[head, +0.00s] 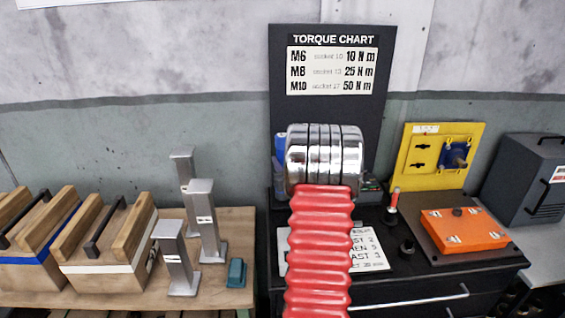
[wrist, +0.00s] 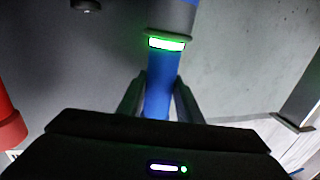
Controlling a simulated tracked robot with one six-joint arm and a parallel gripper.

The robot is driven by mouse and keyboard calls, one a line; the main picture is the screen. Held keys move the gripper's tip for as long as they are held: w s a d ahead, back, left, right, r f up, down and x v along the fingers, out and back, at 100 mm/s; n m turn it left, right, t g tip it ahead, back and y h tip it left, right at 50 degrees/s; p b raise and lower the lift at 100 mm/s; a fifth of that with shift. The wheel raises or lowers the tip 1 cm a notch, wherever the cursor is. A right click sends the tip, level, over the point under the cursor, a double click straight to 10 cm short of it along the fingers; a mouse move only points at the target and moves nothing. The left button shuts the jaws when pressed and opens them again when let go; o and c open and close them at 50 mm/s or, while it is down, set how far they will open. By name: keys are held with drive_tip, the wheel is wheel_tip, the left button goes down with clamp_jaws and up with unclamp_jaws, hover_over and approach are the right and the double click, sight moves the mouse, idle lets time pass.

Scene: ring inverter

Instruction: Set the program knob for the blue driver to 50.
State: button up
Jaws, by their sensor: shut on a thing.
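The blue driver (wrist: 160,92) stands between the two fingers of my gripper (wrist: 158,84) in the wrist view, and the fingers are shut on its blue body. A grey section with a green-lit ring (wrist: 167,43) sits at the far end of that body. In the head view a blue part, likely the same driver (head: 280,150), shows at the left edge of my chrome wrist; my arm hides the gripper and most of the driver. A small dark box with a greenish display (head: 371,186) is partly hidden right of my wrist. I cannot make out the program knob.
A torque chart (head: 333,70) stands behind my arm, listing M10 at 50 N m. Wooden boxes (head: 105,275) and grey stands (head: 205,225) are on the left.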

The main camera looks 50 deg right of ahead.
drive_tip(key=o, duration=1.3)
drive_tip(key=shift+f, duration=0.2)
drive_tip(key=v, duration=1.3)
drive_tip(key=shift+s+a, duration=0.25)
drive_tip(key=shift+s, duration=0.05)
drive_tip(key=shift+r, duration=0.1)
drive_tip(key=shift+w, duration=0.1)
